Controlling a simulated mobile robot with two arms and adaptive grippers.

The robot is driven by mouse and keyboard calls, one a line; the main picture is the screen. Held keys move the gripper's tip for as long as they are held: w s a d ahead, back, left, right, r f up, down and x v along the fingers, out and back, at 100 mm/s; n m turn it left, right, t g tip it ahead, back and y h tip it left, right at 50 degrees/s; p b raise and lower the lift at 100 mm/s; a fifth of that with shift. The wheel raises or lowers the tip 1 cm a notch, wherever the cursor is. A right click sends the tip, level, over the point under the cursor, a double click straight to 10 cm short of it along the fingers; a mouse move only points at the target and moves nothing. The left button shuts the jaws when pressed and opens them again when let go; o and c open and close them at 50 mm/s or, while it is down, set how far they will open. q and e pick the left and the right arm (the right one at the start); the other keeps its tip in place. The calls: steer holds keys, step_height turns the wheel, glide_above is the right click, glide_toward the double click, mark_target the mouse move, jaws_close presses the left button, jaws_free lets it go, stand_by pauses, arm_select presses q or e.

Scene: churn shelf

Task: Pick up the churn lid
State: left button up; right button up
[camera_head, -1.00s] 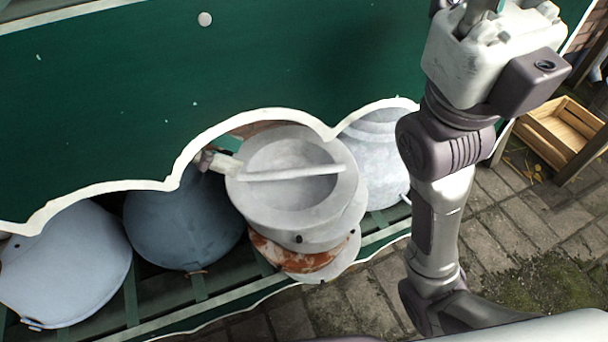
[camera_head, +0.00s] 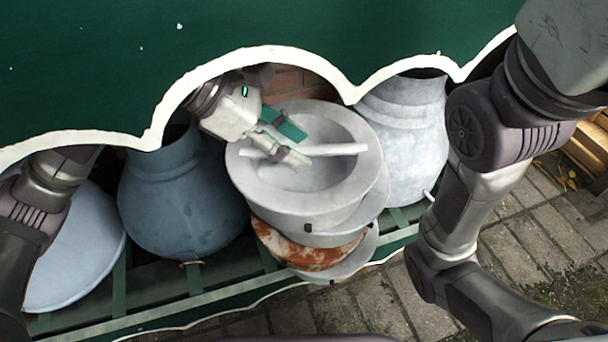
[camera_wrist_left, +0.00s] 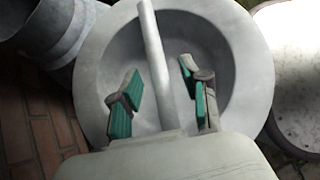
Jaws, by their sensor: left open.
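The churn lid (camera_head: 258,178) is a round, light grey, dished lid with a raised rim and a straight bar handle (camera_head: 335,149) across its hollow. It sits on top of a stack of similar lids on the shelf. My left gripper (camera_head: 288,143) is open, with its green-padded fingers over the hollow, near the left part of the handle. In the left wrist view the handle (camera_wrist_left: 157,60) runs between the two open fingers (camera_wrist_left: 164,92), and the lid's rim (camera_wrist_left: 254,60) surrounds them. I cannot tell whether the fingers touch the handle. My right gripper is not in view.
A rust-marked lid (camera_head: 300,250) lies lower in the stack. A dark blue-grey churn (camera_head: 185,205) stands left of it, a pale grey churn (camera_head: 412,140) right. A green board with a white wavy edge (camera_head: 265,55) hangs in front, close above my left arm.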

arm_select(q)
steer(key=b+x, duration=0.1)
steer(key=x, duration=0.1)
steer(key=shift+d+f, duration=0.2)
jaws_close()
steer(key=shift+r, duration=0.15)
